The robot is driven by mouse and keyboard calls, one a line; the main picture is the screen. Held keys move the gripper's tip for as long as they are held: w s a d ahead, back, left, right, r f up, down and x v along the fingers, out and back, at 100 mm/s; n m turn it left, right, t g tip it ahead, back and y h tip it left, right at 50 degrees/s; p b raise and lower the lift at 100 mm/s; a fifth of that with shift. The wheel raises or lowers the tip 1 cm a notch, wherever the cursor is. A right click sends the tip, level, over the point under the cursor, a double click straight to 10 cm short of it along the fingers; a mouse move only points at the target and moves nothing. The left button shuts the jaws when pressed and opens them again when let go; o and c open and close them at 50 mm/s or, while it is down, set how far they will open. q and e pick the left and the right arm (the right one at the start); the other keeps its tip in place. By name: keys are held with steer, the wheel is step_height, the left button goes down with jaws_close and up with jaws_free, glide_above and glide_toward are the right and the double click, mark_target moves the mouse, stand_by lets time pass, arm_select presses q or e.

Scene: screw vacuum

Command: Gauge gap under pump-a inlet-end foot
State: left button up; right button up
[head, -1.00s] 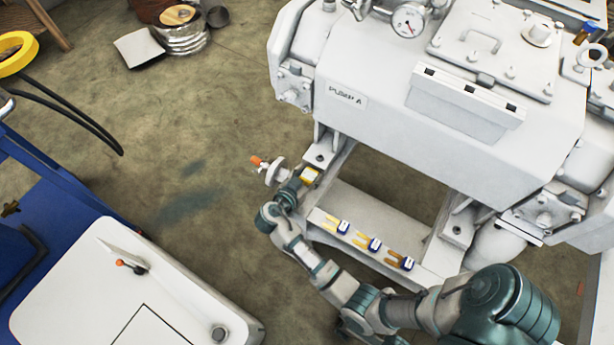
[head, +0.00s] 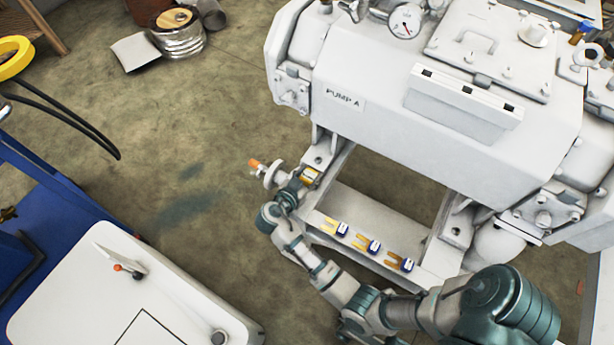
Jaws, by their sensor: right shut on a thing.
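Pump A (head: 345,125) is a large white machine with its name on the front, standing on a pale frame. One foot (head: 321,152) is at its left front corner, and another foot (head: 456,230) is at the right front; I cannot tell from the picture which is the inlet end. My right gripper (head: 302,184) is at the left foot, shut on a small yellow-and-dark gauge piece (head: 311,177). The piece lies against the near side of the foot. Whether its tip is in the gap is too small to tell. My left gripper is not in view.
A white-topped cart (head: 170,290) is at the lower left, with open floor between.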

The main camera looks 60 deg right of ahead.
steer(key=o, duration=1.3)
steer(key=shift+a+r, duration=0.15)
steer(key=shift+a, duration=0.2)
steer(key=v, duration=1.1)
steer(key=shift+a, duration=0.1)
steer(key=shift+w, duration=0.1)
